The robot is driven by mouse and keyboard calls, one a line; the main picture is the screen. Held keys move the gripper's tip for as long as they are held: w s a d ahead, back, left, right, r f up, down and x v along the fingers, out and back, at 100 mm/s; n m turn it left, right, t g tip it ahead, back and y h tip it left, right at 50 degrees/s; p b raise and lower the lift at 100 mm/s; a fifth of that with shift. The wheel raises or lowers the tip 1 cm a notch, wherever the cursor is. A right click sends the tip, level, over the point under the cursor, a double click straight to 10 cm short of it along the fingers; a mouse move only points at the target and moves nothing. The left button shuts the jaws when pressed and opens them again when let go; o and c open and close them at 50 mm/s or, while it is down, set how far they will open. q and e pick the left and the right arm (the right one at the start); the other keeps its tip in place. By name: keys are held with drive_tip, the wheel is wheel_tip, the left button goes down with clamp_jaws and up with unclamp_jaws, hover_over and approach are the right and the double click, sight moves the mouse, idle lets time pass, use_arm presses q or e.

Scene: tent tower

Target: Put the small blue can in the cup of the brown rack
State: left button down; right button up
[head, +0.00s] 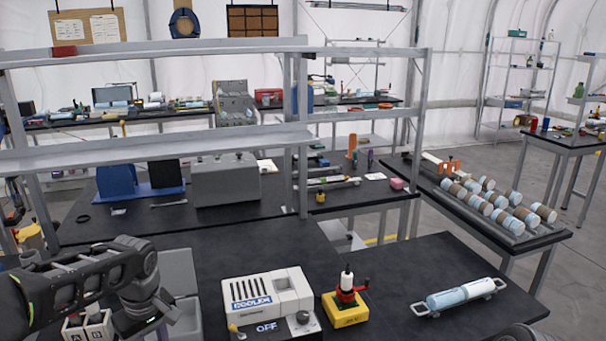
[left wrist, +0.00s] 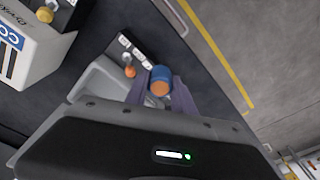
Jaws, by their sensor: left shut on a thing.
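The small blue can (left wrist: 161,74), with an orange end facing the camera, sits between the two purple-grey fingers of my left gripper (left wrist: 163,92) in the left wrist view. The gripper is shut on it, over the dark table. In the head view my left arm reaches in from the left and bends down at the lower left; its fingertips and the can are hidden there. I cannot make out the brown rack or its cup for sure in either view. My right gripper is not in view.
A white cooler box (head: 266,300) and a yellow-based device (head: 346,308) stand on the near table. A grey bin (head: 180,272) is beside my left wrist. A metal shelf frame (head: 420,95) stands behind.

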use_arm(q)
drive_tip(key=d+f+m, duration=0.1)
drive_tip(key=d+m, duration=0.2)
drive_tip(key=d, duration=0.1)
drive_tip(key=w+d+f+m, duration=0.1)
drive_tip(key=d+f+m, duration=0.1)
drive_tip(key=d+m, duration=0.2)
drive_tip(key=w+d+f+m+h, duration=0.1)
drive_tip(key=d+f+m, duration=0.1)
drive_tip(key=d+m, duration=0.1)
drive_tip(key=shift+d+m+t, duration=0.3)
drive_tip(key=shift+d, duration=0.35)
drive_tip(key=shift+a, duration=0.1)
